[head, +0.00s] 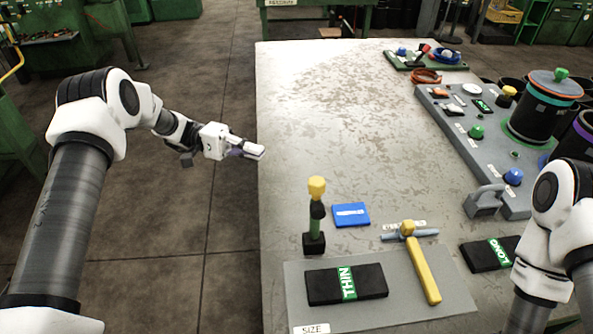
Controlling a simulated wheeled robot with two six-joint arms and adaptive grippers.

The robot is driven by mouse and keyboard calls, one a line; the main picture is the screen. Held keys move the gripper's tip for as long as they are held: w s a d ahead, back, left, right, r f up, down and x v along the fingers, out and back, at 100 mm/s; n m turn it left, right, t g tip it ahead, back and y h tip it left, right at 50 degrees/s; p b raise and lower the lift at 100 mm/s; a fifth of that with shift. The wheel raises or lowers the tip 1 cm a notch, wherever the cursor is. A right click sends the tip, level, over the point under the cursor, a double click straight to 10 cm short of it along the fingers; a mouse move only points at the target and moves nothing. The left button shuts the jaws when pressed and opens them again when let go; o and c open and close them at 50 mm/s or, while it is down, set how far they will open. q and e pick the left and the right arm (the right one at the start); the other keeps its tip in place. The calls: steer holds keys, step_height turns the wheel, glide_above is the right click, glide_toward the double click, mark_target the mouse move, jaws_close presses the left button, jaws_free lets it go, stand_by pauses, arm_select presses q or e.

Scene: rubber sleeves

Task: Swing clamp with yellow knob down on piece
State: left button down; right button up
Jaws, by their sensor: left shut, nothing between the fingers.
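A yellow knob (508,92) sits on a dark stub on the grey panel (468,155) at the right. The piece cannot be identified for sure. My left gripper (254,152) is shut and empty by the table's left edge, far from both yellow parts. My right arm shows at the right edge, but its gripper is out of view.
On the table (320,100) lie a yellow-handled hammer (423,272), a black THIN case (318,286) on a grey mat (432,310), a blue card (351,214) and a black LONG case (478,255). A padlock-shaped block (483,203) stands by the panel. The table's far left is clear.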

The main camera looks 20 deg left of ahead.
arm_select(q)
steer(key=s+d+p, duration=0.4)
steer(key=d+p, duration=0.2)
steer(key=d, duration=0.6)
steer(key=shift+s+d+r, duration=0.2)
steer(key=shift+s+r, duration=0.05)
steer(key=shift+r, duration=0.15)
steer(key=shift+w, duration=0.1)
